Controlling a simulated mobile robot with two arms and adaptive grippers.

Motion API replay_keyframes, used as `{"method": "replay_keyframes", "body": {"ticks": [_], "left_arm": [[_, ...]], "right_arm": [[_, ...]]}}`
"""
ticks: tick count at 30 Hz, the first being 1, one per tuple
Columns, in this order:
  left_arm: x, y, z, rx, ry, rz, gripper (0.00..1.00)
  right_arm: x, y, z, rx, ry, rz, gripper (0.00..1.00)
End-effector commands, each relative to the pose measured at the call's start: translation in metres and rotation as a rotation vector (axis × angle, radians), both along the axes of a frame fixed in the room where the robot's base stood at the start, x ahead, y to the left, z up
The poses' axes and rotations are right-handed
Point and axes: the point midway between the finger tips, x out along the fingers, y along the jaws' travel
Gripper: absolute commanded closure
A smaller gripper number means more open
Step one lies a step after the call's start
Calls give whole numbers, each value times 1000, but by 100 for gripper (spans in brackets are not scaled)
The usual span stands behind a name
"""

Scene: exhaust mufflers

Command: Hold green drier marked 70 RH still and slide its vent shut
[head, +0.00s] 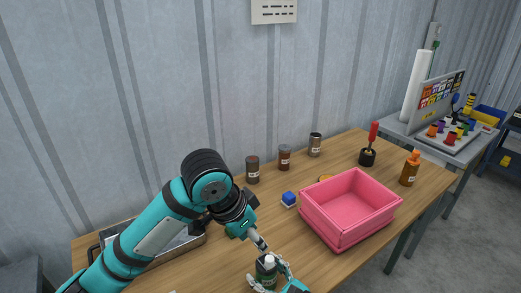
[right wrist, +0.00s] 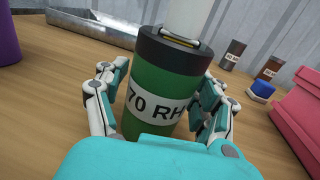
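The green drier (right wrist: 160,88) has a dark top rim and a white label reading 70 RH. A small metal and yellowish piece (right wrist: 180,37) shows on its top. In the head view the drier (head: 266,270) stands upright near the table's front edge. My right gripper (right wrist: 163,100) has its fingers on both sides of the drier's body and appears shut on it. My left gripper (head: 259,240) comes down from the left, its fingers together just above the drier's top. Whether it touches the top cannot be told.
A pink bin (head: 347,237) stands to the right on the wooden table. A blue-topped block (head: 289,199) and brown jars (head: 252,170) are behind. A metal tray (head: 186,246) is at the left, partly behind my left arm. An amber bottle (head: 410,170) stands far right.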

Motion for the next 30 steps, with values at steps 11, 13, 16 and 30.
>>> {"method": "replay_keyframes", "body": {"ticks": [11, 13, 16, 30], "left_arm": [[0, 0, 0, 0, 0, 0, 60], [0, 0, 0, 0, 0, 0, 60], [0, 0, 0, 0, 0, 0, 60], [0, 0, 0, 0, 0, 0, 60]], "right_arm": [[-1, -1, 0, 0, 0, 0, 16], [-4, -4, 0, -1, 1, -1, 16], [-13, -14, -1, -1, 1, -1, 16], [-75, -77, -1, -1, 2, -1, 16]]}}
